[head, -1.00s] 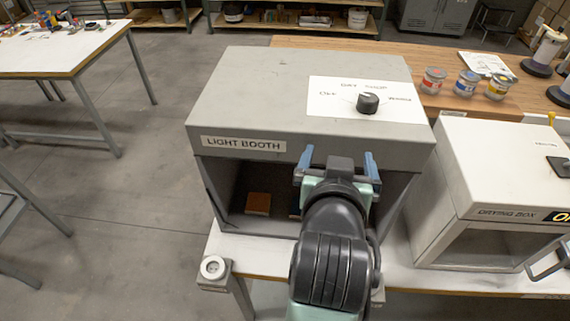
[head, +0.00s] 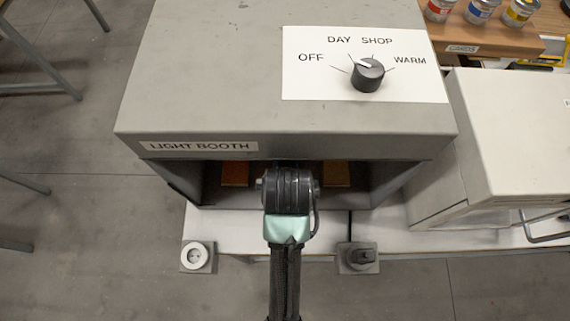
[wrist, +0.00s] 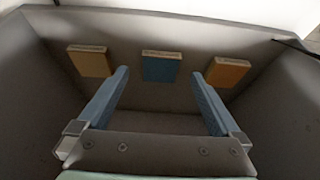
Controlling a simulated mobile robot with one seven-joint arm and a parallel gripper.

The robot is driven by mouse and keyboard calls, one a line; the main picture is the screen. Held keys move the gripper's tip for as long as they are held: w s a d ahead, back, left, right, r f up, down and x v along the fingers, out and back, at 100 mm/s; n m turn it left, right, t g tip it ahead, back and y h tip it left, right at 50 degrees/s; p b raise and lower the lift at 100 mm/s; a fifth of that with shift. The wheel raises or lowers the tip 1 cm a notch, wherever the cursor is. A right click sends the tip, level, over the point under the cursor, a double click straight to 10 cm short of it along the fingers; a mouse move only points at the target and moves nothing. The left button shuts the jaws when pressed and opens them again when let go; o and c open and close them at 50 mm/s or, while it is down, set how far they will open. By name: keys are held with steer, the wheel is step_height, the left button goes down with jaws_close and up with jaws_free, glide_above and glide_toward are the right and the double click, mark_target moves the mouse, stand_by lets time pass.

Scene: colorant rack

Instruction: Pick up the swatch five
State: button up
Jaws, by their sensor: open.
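Three flat swatches lie in a row inside the light booth (head: 290,105). In the wrist view they are a tan one (wrist: 90,62) at left, a blue one (wrist: 160,67) in the middle and an orange one (wrist: 227,73) at right. Each has a label strip too small to read, so I cannot tell which is swatch five. My gripper (wrist: 160,77) is open and empty, its blue fingers spread to either side of the blue swatch in the picture, seemingly short of it.
The booth's roof and side walls enclose my gripper. A dial (head: 367,74) sits on its top. A white drying box (head: 515,130) stands at right, with paint cans (head: 482,10) behind. Two sockets or knobs (head: 197,256) (head: 359,256) are at the table's front edge.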

steer(key=shift+p+x, duration=0.45)
steer(key=shift+x, duration=2.25)
steer(key=shift+a, duration=0.1)
steer(key=c, duration=1.2)
